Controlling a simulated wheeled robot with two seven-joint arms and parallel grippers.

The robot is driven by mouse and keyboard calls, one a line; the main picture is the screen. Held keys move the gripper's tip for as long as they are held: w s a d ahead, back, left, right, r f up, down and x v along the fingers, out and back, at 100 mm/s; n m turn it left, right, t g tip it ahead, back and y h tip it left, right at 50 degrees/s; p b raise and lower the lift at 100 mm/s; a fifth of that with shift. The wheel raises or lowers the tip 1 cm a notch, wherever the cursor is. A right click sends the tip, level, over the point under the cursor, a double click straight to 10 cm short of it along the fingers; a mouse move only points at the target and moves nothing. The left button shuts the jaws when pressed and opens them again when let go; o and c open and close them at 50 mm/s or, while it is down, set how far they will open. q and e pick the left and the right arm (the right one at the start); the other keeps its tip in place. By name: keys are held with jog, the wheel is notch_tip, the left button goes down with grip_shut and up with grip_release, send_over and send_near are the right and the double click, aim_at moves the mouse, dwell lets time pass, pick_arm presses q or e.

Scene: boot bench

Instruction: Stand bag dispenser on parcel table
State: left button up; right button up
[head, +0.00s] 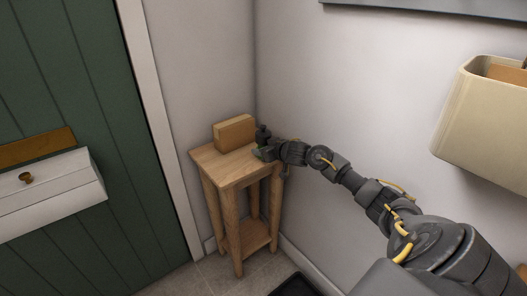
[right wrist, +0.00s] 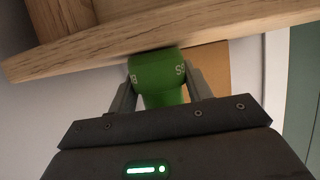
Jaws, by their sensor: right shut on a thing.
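The bag dispenser (right wrist: 157,78) is a green rounded thing with pale lettering, held between both fingers of my right gripper (right wrist: 165,90). In the head view my right gripper (head: 264,152) is at the right edge of the parcel table (head: 205,160), a small wooden table in the corner. The dispenser is mostly hidden there by the gripper. In the right wrist view the table's wooden edge (right wrist: 100,50) lies right by the dispenser; I cannot tell whether they touch. My left gripper is not in view.
A light brown box (head: 234,133) stands at the back of the tabletop. A small dark shape (head: 262,134) shows beside it, unclear. The front of the tabletop is clear. Walls are close behind and right. A white box (head: 50,195) is on the green door at left.

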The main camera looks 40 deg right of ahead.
jog(key=shift+f, duration=0.1)
jog(key=o, duration=1.1)
jog(key=shift+c, duration=0.2)
